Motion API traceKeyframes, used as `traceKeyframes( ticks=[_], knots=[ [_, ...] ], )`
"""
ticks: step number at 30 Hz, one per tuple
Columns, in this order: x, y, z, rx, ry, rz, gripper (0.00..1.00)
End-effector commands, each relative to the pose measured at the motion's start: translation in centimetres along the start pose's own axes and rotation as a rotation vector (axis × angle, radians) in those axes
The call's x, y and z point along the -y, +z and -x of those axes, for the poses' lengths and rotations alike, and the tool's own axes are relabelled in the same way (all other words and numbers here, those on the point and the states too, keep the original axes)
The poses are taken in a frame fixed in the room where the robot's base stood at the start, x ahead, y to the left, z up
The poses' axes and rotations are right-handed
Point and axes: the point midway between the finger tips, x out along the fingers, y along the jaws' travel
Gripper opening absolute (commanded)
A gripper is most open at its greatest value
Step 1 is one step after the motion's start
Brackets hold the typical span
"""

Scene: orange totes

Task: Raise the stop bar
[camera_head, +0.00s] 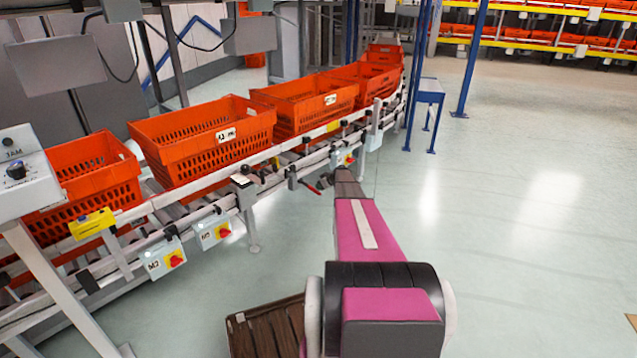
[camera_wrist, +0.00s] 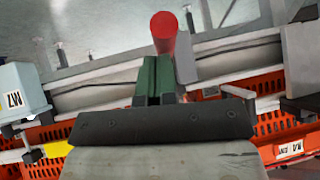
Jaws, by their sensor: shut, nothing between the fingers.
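My gripper (camera_wrist: 158,75) shows in the wrist view as green fingers held together, with nothing seen between them. A red round-ended handle (camera_wrist: 163,30) is just beyond the fingertips, in line with them; I cannot tell whether they touch. In the head view, a red handle (camera_head: 312,189) sticks out from the near side of the conveyor rail, close to the end of my arm. My fingertips are too small there to make out. The stop bar itself is not clearly identifiable; the rail and my arm may hide part of it.
Orange totes (camera_head: 208,140) stand in a row on the conveyor (camera_head: 190,205). Switch boxes (camera_head: 163,259) with red knobs hang from its near side. A JAM control box (camera_head: 22,172) is at left. A blue stand (camera_head: 428,92) is beyond.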

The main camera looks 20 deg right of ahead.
Motion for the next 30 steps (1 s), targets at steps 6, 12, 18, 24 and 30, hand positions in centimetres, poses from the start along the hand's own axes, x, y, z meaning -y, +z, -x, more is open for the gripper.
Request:
traceKeyframes(
  ticks=[6, 12, 18, 24, 30],
  knots=[
    [-0.2, 1.4, -1.1, -0.113, 0.000, 0.015, 0.00],
    [-0.3, 2.3, -2.1, -0.135, -0.002, 0.021, 0.00],
    [-0.5, 3.1, -3.2, -0.134, -0.002, 0.020, 0.00],
    [-0.7, 4.0, -4.4, -0.134, -0.002, 0.021, 0.00],
    [-0.8, 4.4, -5.2, -0.134, -0.002, 0.020, 0.00]
  ],
)
